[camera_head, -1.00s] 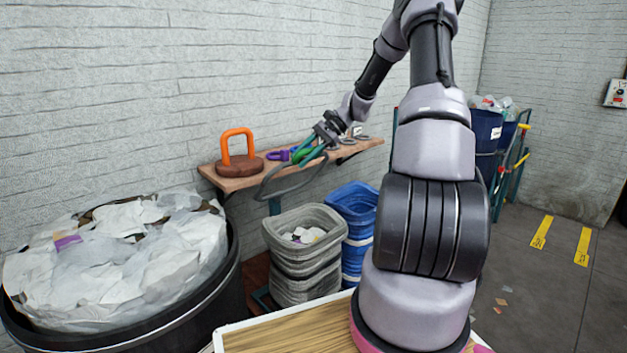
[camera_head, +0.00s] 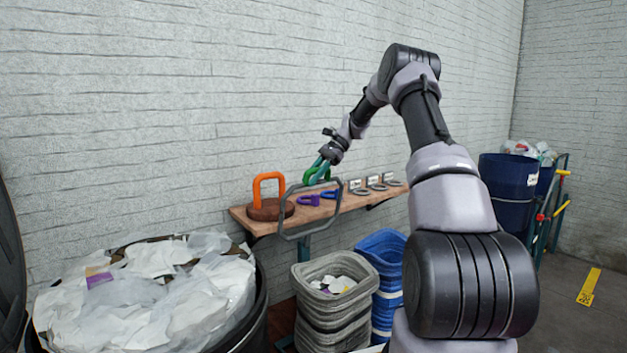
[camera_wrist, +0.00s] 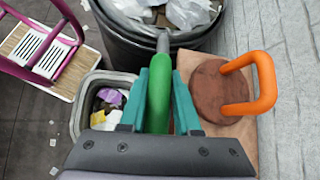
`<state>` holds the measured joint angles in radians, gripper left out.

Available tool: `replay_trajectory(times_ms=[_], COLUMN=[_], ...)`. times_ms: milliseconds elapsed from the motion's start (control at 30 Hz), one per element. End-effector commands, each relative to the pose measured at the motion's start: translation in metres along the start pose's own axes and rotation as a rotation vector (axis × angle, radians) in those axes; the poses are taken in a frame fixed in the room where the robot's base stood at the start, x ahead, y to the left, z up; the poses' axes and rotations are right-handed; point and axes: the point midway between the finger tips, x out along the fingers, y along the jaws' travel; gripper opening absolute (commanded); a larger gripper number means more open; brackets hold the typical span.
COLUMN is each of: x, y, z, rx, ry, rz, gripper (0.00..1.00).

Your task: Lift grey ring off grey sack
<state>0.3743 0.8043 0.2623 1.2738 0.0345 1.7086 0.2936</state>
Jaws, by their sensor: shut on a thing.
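My gripper (camera_head: 326,165) is shut on a green grip (camera_head: 317,173) above the front of the wall shelf. A large grey ring (camera_head: 281,222), a rounded open loop, hangs below the green grip in front of the shelf; the two look joined. In the wrist view, the green grip (camera_wrist: 159,100) lies between the teal fingers, with a grey end (camera_wrist: 163,43), seen nearly edge-on, beyond it. The grey sack (camera_head: 306,280) looks like a stacked tub with scraps inside, below and right of the ring. The ring is apart from it.
The wooden shelf (camera_head: 262,228) holds an orange handle (camera_head: 256,190) on a brown disc, a purple ring (camera_head: 309,201), a blue ring (camera_head: 331,194) and several small grey rings. A blue tub (camera_head: 383,255) stands right of the grey one. A black bin (camera_head: 262,310) of white scraps stands left.

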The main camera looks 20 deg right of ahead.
Motion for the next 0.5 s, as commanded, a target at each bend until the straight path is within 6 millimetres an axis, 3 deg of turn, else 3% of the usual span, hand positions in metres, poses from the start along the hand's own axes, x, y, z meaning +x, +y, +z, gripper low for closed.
replay_trajectory(times_ms=[233, 267, 300, 500], x=[0.0024, 0.0025, 0.0025, 0.0016], y=[0.0014, 0.0014, 0.0014, 0.0007], z=[-0.0013, -0.0014, -0.0013, -0.0006], rx=[0.001, 0.001, 0.001, 0.000], ry=[-0.001, -0.001, -0.002, -0.001], rz=[0.005, 0.005, 0.005, 0.002], gripper=[0.00, 0.38, 0.54, 0.57])
